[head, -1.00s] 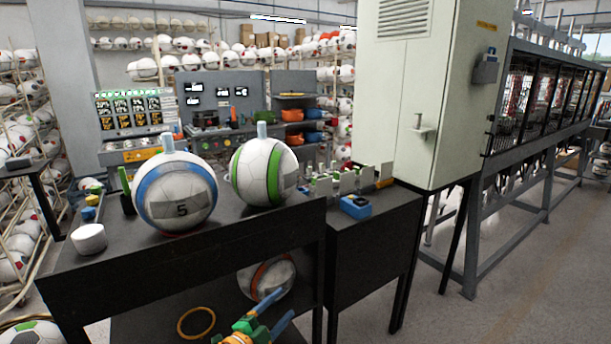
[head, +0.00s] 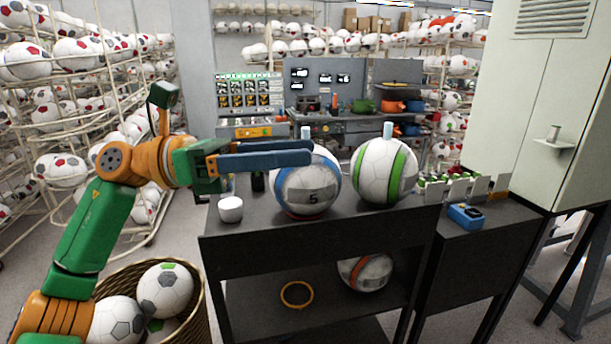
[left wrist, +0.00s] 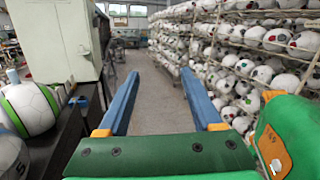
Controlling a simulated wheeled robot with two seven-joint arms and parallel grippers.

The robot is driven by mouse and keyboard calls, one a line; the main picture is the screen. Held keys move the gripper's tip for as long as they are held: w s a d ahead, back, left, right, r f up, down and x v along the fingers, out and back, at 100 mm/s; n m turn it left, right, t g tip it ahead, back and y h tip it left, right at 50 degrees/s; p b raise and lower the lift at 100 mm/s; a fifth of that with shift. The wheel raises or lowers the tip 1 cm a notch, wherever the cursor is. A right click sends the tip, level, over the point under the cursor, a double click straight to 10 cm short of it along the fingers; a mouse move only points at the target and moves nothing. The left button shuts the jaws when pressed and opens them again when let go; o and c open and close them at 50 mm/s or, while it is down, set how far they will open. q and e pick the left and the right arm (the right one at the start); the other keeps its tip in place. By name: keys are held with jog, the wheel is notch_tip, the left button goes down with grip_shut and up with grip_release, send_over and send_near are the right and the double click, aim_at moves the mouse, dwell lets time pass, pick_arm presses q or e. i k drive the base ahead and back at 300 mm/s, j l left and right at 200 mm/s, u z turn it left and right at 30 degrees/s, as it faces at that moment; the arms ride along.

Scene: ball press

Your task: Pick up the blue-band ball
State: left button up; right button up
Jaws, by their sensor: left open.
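The blue-band ball (head: 308,187) is white with a blue band and a grey patch marked 5. It sits on the dark bench's top (head: 240,235) in the head view, with a pale blue peg showing above it. My left gripper (head: 309,152) is open and empty, its blue fingers crossing in front of the ball's upper left part. Whether they touch it I cannot tell. The left wrist view shows part of the grey patch of the blue-band ball (left wrist: 12,160) at the lower left edge, outside the open fingers (left wrist: 158,76). My right gripper is out of view.
A green-band ball (head: 384,172) sits close to the right of the blue-band ball. An orange-band ball (head: 366,272) and a yellow ring (head: 296,294) lie on the lower shelf. A wicker basket (head: 192,290) holds balls.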

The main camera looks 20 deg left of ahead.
aim_at(311, 190)
jog(key=i+j, duration=0.25)
jog(key=i, duration=0.2)
jog(key=i+j, duration=0.3)
jog(key=i, duration=0.15)
jog(key=i+j, duration=0.25)
jog(key=i, duration=0.2)
